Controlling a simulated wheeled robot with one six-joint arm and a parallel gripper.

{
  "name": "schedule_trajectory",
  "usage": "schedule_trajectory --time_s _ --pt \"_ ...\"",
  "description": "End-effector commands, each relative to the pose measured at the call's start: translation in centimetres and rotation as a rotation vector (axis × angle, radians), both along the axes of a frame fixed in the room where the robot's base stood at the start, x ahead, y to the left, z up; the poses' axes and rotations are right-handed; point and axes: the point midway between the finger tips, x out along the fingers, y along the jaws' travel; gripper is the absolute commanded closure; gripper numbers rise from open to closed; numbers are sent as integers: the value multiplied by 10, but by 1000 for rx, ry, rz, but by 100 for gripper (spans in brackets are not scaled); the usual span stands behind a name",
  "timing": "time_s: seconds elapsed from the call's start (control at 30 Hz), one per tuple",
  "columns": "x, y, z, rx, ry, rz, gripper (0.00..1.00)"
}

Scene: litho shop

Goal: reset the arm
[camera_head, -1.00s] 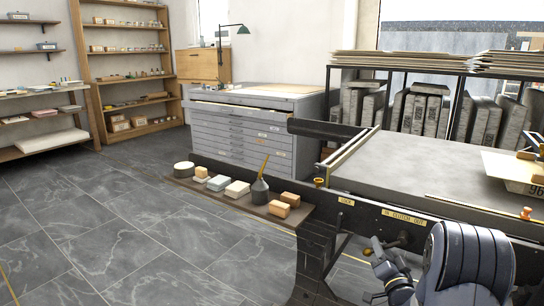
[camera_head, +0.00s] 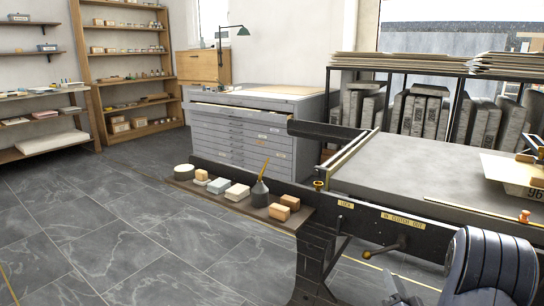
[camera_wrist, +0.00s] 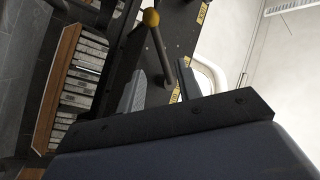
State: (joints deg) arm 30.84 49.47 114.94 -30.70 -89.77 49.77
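No held object shows.
The black-framed press (camera_head: 455,236) stands close by my arm, with a protruding brass-knobbed handle (camera_head: 367,254). Grey drawers (camera_head: 236,135) stand behind. The tiled floor (camera_head: 110,235) at left is clear.

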Motion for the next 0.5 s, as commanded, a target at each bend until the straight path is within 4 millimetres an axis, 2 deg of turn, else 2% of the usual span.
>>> schedule_trajectory --time_s 0.03,0.1,0.4,0.5 --pt "14 3 4 -7 -11 8 66" --pt "28 3 6 -6 -9 8 66" --pt "86 4 20 -5 -8 7 66" --pt "100 2 27 -15 2 3 66"
